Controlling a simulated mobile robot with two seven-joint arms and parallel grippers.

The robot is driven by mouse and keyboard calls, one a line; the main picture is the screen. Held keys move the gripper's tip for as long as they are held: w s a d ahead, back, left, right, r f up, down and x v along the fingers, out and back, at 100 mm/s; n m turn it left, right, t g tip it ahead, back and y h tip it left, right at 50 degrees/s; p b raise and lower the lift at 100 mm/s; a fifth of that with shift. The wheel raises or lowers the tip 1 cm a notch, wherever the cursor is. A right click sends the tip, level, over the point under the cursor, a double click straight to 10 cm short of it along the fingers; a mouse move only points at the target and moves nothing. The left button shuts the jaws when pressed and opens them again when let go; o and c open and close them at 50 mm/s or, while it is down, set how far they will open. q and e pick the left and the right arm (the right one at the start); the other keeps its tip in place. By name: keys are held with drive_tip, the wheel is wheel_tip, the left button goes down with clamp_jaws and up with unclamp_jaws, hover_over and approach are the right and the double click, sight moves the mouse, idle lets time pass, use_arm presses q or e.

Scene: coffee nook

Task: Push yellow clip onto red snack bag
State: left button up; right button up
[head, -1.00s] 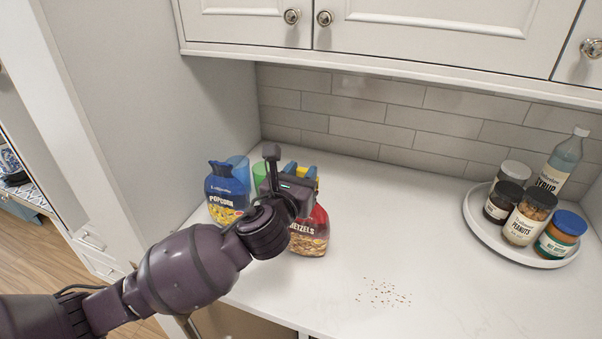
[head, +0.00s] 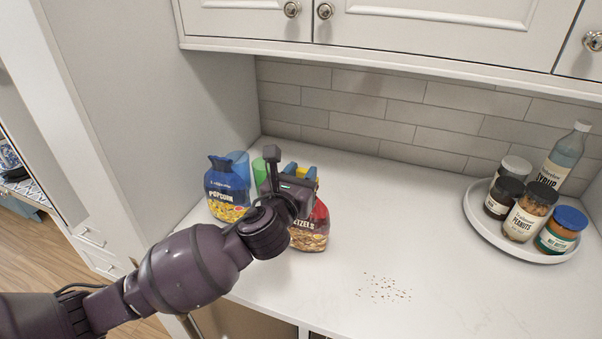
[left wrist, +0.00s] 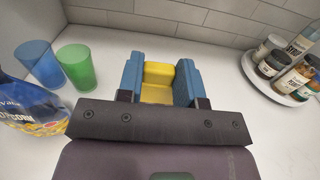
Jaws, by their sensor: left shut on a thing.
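The red snack bag (head: 316,232), labelled as pretzels, stands on the counter, partly hidden behind my left gripper and wrist. My left gripper (head: 302,171) is over the top of the bag. In the left wrist view my left gripper (left wrist: 160,82) has its blue fingers shut on the yellow clip (left wrist: 158,76). A bit of the yellow clip also shows in the head view (head: 301,172). The bag is hidden in the left wrist view, so I cannot tell how far the clip sits on its top edge. My right gripper is not in view.
A blue popcorn bag (head: 226,190) stands left of the red bag, with a blue cup (head: 240,164) and a green cup (head: 259,170) behind. A white round tray (head: 481,222) with jars and a bottle is at right. Crumbs (head: 385,288) lie on the otherwise clear counter.

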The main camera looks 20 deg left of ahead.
use_arm(q)
drive_tip(key=o, duration=1)
drive_tip(key=s, duration=0.7)
drive_tip(key=s+b, duration=0.1)
drive_tip(key=s, duration=0.2)
drive_tip(key=shift+s+a, duration=0.3)
drive_tip(key=shift+s, duration=0.1)
